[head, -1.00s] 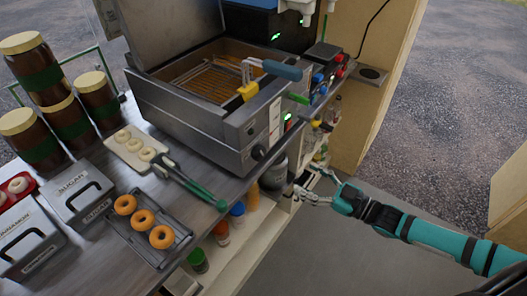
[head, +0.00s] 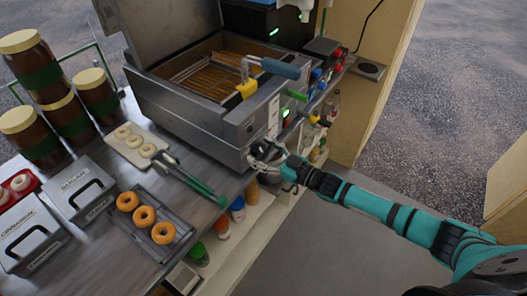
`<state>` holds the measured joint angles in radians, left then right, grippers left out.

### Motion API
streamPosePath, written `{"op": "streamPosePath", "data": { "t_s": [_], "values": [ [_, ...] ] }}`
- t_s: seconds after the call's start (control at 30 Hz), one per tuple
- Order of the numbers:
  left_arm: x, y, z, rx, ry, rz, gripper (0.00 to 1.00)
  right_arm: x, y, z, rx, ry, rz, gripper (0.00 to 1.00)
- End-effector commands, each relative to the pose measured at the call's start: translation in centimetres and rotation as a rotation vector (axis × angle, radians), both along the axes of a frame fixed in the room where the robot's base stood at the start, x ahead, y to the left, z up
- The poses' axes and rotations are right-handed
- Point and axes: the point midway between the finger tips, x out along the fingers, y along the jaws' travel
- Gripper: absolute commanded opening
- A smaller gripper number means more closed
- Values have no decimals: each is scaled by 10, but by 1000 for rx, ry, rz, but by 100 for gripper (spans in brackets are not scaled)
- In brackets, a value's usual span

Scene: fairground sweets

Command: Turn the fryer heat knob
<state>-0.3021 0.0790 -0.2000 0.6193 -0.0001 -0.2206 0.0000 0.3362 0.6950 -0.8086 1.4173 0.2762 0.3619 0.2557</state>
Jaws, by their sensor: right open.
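The silver fryer (head: 190,117) stands on the counter with its lid up and oil in its basin. Its front panel carries a lit green display (head: 285,113). My right gripper (head: 257,153) is open at the lower part of the fryer's front, with its fingers pointing at the panel. The dark round heat knob sits at this spot and is mostly covered by the fingers. I cannot tell whether they touch it. My left gripper is not in view.
A basket with a blue handle (head: 281,68) rests on the fryer. Tongs with a green grip (head: 200,188), a doughnut tray (head: 181,237) and a board with pale rings (head: 124,151) lie nearby. Bottles (head: 237,209) stand on the shelf below. The floor at right is clear.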

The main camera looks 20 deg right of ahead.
Motion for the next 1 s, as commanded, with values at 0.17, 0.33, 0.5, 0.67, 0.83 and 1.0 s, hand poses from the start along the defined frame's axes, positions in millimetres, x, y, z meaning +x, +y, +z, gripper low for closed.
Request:
{"op": "streamPosePath", "data": {
  "t_s": [0.17,0.33,0.5,0.67,0.83,1.0],
  "values": [
    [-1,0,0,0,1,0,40,0,0,0,0,0,0,63],
    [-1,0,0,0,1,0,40,0,0,0,0,0,0,40],
    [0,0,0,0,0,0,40,0,0,0,0,0,0,18],
    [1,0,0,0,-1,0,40,0,0,0,-1,-2,0,11],
    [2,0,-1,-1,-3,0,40,0,0,0,-25,-21,-1,11],
    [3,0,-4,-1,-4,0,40,0,0,0,-88,-71,-1,11]
  ]
}}
